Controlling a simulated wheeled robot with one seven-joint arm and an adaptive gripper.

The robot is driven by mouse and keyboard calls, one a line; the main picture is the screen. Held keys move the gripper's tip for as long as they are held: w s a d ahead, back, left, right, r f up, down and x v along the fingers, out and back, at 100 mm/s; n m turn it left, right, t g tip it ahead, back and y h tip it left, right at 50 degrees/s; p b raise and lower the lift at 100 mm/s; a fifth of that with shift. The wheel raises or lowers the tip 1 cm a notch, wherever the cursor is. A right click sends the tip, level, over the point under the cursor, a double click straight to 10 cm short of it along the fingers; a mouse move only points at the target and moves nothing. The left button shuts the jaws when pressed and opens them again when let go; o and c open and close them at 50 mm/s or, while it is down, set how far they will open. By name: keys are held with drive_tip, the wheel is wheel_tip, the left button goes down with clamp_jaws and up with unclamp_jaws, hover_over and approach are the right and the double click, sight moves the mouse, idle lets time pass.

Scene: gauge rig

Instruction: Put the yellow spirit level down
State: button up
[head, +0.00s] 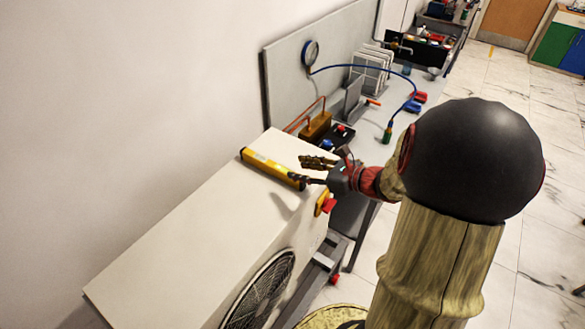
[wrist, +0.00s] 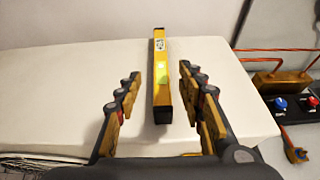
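The yellow spirit level (head: 270,167) lies flat on top of the white fan unit (head: 180,235), near its far right end. In the wrist view the level (wrist: 161,85) runs lengthwise away from me, with dark end caps and a bright green vial. My gripper (head: 309,172) is at the level's near right end. In the wrist view its fingers (wrist: 160,80) are spread to the left and right of the level, with visible gaps on both sides. The gripper is open and holds nothing.
Beyond the unit stands a grey bench with a round gauge (head: 310,53), a blue hose (head: 350,66), a brown block with copper pipes (head: 315,126) and a black box with knobs (head: 340,136). The unit's top left of the level is clear.

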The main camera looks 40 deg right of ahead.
drive_tip(key=s+a+r+n+g+y, duration=0.15)
drive_tip(key=s+a+n+g, duration=0.25)
drive_tip(key=a+n, duration=0.55)
drive_tip(key=s+a+r+n+g, duration=0.3)
drive_tip(key=s+a+n+g, duration=0.15)
drive_tip(key=a+n, duration=0.5)
drive_tip(key=s+r+n+t+h, duration=0.1)
drive_tip(key=s+r+n+h, duration=0.5)
drive_tip(key=s+n, duration=0.3)
drive_tip(key=shift+a+n, duration=0.45)
drive_tip(key=shift+n, duration=1.65)
